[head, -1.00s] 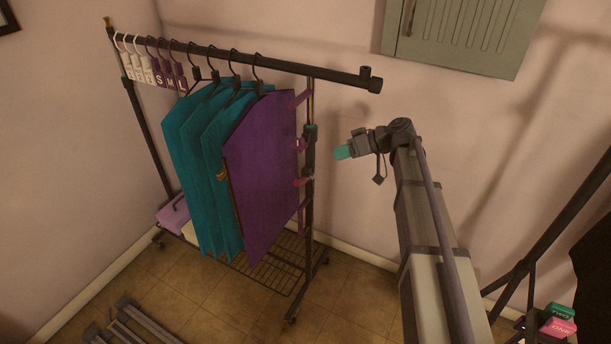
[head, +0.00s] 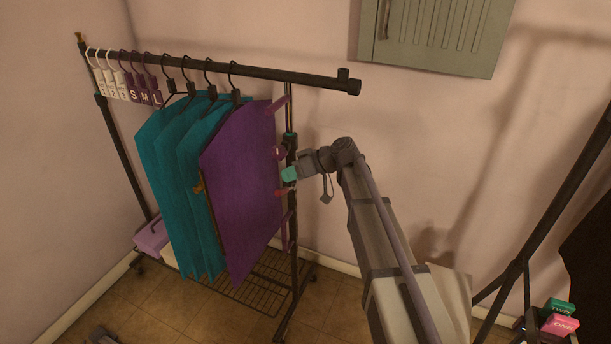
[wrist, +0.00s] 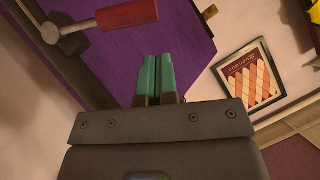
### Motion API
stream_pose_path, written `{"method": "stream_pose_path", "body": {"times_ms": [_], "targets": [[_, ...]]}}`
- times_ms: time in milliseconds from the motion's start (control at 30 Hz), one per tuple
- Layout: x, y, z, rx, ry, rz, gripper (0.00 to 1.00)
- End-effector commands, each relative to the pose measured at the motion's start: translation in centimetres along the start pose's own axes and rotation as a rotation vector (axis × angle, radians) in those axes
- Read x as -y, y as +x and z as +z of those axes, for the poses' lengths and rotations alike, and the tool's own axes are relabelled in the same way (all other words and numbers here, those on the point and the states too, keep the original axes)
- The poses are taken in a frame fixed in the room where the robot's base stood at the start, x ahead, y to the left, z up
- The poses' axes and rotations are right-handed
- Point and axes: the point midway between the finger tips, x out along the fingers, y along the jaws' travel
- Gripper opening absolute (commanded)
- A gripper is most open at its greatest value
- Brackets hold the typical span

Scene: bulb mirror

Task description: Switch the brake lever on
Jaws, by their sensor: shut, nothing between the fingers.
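The brake lever, a red cylindrical handle on a metal arm, shows on the rack's right side in the head view (head: 284,192). In the wrist view its red handle (wrist: 127,14) is at the top left, beyond and to the left of the fingertips. My gripper (head: 289,174) is beside the rack's right post, close above the lever in the head view. Its teal fingers also show in the wrist view (wrist: 159,62), closed together with nothing between them. I see no clear contact between the fingers and the lever.
A black garment rack (head: 270,73) holds teal panels (head: 165,150) and a purple panel (head: 240,195) on hangers. The purple panel is close left of my gripper. A grey wall cabinet (head: 435,35) hangs at the upper right.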

Motion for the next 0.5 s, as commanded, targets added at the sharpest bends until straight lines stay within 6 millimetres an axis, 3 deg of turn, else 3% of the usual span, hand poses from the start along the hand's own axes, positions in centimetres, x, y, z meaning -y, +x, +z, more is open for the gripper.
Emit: {"method": "stream_pose_path", "body": {"times_ms": [33, 133, 500], "targets": [[-0.3, 1.0, 1.5, 0.0, 0.0, 0.001, 0.0], [-0.2, 1.7, 2.2, -0.001, 0.001, 0.001, 0.0], [0.0, 2.0, 2.3, -0.001, 0.001, 0.001, 0.0]]}}
